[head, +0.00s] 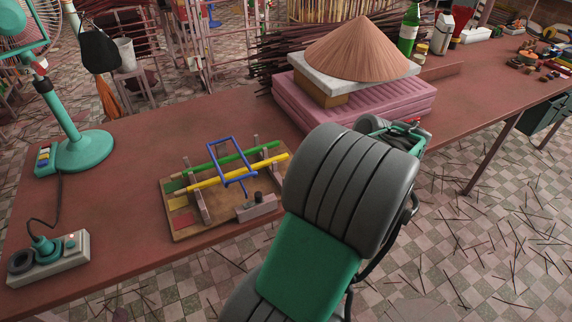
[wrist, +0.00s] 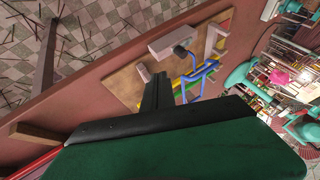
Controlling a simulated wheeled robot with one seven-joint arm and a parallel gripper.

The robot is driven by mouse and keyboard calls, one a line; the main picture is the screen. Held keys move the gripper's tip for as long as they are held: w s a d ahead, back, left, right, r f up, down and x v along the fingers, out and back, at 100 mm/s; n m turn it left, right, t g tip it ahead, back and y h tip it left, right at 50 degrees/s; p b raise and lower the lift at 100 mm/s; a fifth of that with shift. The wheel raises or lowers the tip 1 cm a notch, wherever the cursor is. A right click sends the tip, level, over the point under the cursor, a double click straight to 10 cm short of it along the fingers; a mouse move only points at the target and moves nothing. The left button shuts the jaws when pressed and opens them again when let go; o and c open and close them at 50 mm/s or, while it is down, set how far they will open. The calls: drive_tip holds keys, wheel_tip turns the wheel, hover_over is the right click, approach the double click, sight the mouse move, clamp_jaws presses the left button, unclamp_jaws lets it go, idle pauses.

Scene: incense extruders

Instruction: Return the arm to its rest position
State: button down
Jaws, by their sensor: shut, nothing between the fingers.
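My arm (head: 320,240) reaches up from the bottom of the head view, its grey and green links bent over the table's front edge. My gripper shows in the wrist view as dark fingers (wrist: 157,92) shut together with nothing between them. In the head view the fingers are hidden behind my arm; only part of the green wrist (head: 400,135) shows. In the wrist view the fingers overlap the picture of a wooden board (wrist: 125,82) with a blue frame (wrist: 197,76). No contact with it shows.
The board (head: 180,228) with yellow and green bars lies left of my arm on the red table (head: 120,205). A pink stack (head: 385,108) with a conical hat (head: 362,50) stands behind my arm.

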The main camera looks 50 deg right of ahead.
drive_tip(key=w+a+r+n+g, duration=0.1)
drive_tip(key=w+a, duration=0.3)
drive_tip(key=a, duration=0.4)
drive_tip(key=w+a+r+n+g, duration=0.1)
drive_tip(key=w+a+n+g, duration=0.1)
drive_tip(key=w+a, duration=0.4)
drive_tip(key=s+a+r+n+h, duration=0.1)
drive_tip(key=s+a, duration=0.2)
drive_tip(key=a, duration=0.5)
drive_tip(key=s+a+r+n+h, duration=0.1)
drive_tip(key=s+a, duration=0.1)
drive_tip(key=a, duration=0.7)
drive_tip(key=shift+s+n, duration=0.3)
drive_tip(key=shift+s, duration=0.1)
drive_tip(key=shift+r, duration=0.1)
